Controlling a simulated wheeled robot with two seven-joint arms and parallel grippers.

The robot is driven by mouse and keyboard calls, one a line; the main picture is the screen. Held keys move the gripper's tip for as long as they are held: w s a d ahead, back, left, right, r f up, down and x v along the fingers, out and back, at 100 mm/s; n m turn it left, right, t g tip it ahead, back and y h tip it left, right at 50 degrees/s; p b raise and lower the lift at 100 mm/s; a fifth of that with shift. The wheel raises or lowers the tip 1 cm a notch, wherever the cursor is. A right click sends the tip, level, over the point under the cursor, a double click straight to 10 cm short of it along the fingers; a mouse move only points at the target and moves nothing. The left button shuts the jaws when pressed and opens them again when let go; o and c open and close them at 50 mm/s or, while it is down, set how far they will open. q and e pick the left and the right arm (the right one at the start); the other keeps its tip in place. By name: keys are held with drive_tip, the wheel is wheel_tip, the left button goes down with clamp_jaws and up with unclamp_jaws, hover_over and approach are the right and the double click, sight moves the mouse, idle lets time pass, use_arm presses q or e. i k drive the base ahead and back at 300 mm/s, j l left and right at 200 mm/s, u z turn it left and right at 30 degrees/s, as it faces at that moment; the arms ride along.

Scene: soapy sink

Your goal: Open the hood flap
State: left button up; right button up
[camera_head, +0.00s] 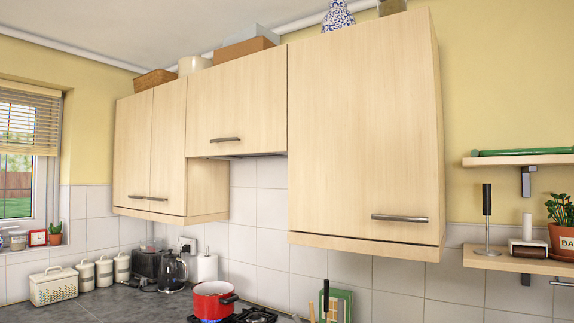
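The hood flap (237,105) is the shorter light-wood door in the middle of the wall cabinets. It looks shut, flush with its neighbours. Its horizontal metal handle (225,140) sits near its lower edge. A thin dark strip of the hood (250,155) shows under the flap. Neither of my grippers shows in the head view.
A large wall cabinet (365,130) stands right of the flap, and a double-door cabinet (150,145) left of it; both are shut. A red pot (213,302) is on the hob below. Shelves (520,260) hang at right. Boxes (245,48) lie on top.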

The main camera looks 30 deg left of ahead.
sight(239, 106)
drive_tip(key=u, duration=1.2)
